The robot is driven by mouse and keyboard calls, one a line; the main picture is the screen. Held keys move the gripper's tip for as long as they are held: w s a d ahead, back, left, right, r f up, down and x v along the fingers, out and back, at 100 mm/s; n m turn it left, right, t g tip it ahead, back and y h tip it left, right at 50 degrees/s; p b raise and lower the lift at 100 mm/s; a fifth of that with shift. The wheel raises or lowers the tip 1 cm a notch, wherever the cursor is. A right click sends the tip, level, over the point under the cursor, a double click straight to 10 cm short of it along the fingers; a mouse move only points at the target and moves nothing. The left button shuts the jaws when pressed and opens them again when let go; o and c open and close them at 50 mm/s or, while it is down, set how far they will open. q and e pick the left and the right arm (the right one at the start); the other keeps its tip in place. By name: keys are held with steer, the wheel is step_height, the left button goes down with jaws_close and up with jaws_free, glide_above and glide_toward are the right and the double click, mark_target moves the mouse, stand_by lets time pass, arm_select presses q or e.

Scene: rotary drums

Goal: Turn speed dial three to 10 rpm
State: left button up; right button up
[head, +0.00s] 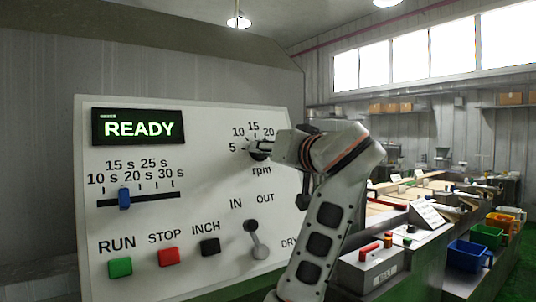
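The white control panel (190,222) carries a dark rpm dial (257,156) at its upper right. The marks 5, 10, 15 and 20 show around it. My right gripper (262,148) reaches in from the right, with its fingertips at the dial. The gripper and wrist cover much of the dial and the area right of it, so its pointer cannot be read. I cannot tell whether the fingers are closed on the dial or only beside it. My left gripper is not in view.
The panel also has a lit READY display (139,127), a blue slider (124,199), a green RUN button (120,267), a red STOP button (168,257), a black INCH button (210,246) and an IN/OUT lever (257,241). Benches and coloured bins (468,255) stand at right.

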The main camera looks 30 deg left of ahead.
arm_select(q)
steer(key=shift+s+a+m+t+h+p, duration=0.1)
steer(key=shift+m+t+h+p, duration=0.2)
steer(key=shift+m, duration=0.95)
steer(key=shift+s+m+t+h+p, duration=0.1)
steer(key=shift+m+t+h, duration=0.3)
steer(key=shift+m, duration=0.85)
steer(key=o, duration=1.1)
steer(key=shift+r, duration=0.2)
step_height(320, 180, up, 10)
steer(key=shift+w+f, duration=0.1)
